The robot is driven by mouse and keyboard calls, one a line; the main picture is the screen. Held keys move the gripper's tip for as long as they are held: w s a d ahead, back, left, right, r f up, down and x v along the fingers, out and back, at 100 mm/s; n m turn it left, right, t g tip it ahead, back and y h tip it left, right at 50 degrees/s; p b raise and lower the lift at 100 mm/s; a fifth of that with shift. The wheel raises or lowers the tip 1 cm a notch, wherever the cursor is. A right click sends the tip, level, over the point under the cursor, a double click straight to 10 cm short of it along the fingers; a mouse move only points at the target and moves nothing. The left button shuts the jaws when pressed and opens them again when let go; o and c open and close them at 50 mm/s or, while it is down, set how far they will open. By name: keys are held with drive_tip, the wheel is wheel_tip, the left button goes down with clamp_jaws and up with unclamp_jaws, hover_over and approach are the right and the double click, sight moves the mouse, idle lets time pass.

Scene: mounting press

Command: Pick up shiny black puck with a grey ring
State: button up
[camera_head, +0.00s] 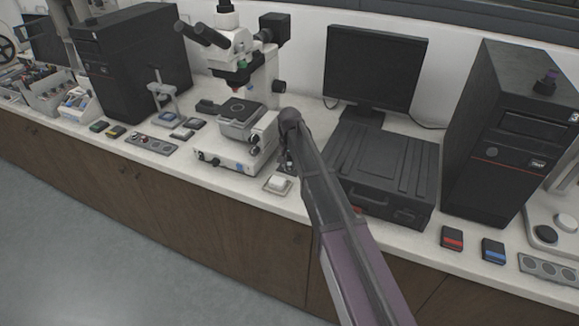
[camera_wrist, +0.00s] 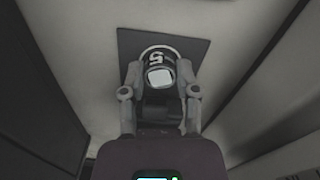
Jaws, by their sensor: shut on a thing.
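My gripper (camera_wrist: 159,84) is shut on a small round black puck (camera_wrist: 158,55) in the wrist view. The puck has a pale, squarish patch on its face and a white mark like a 5 near its far edge. Both fingers press its sides. A dark square mat (camera_wrist: 195,48) lies behind and below it; I cannot tell whether the puck touches the mat. In the head view, my gripper (camera_head: 285,162) is at the counter between the microscope and the black case, and my arm hides most of it. The puck cannot be made out there.
A microscope (camera_head: 240,70) stands left of my gripper, and a ribbed black case (camera_head: 385,165) stands close on the right. A monitor (camera_head: 375,68) is behind. Red (camera_head: 452,238) and blue (camera_head: 493,250) blocks lie farther right.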

sight(290, 164)
drive_tip(key=shift+r, duration=0.15)
wheel_tip(290, 164, up, 10)
drive_tip(key=p, duration=1)
